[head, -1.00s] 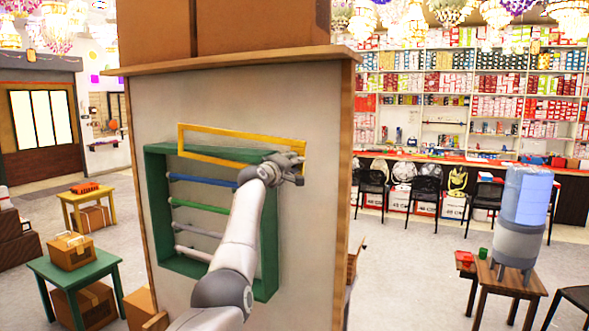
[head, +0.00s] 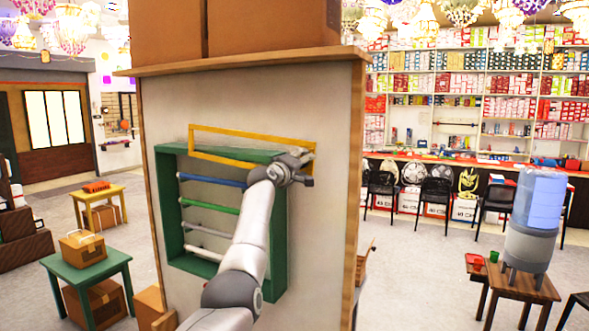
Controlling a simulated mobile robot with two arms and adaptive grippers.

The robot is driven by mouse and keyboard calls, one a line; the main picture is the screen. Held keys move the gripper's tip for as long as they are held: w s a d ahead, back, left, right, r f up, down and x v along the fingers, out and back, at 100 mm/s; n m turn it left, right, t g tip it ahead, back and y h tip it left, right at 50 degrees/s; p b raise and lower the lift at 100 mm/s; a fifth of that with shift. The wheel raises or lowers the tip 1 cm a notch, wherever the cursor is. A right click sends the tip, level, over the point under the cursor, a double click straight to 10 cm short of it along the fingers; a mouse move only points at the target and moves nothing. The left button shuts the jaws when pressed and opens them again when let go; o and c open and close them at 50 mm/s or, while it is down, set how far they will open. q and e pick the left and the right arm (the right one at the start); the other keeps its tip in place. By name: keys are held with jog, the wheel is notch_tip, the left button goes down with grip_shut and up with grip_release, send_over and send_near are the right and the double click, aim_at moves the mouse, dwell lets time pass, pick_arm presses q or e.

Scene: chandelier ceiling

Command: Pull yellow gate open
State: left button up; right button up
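The yellow gate (head: 235,135) is a thin rectangular frame at the top of a green frame (head: 172,215) on a pale cabinet side. It stands out from the panel at a tilt. My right gripper is not in view.
Blue, green and pale bars (head: 210,205) cross the green frame below the gate. Cardboard boxes (head: 270,25) sit on the cabinet top. A green table (head: 90,262) stands left, and a water dispenser (head: 535,205) on a small table right. Open floor lies between cabinet and dispenser.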

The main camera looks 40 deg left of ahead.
pick_arm(q)
jog(key=v, duration=1.1)
jog(key=shift+s, duration=0.4)
jog(key=shift+f, duration=0.15)
dwell(0.4)
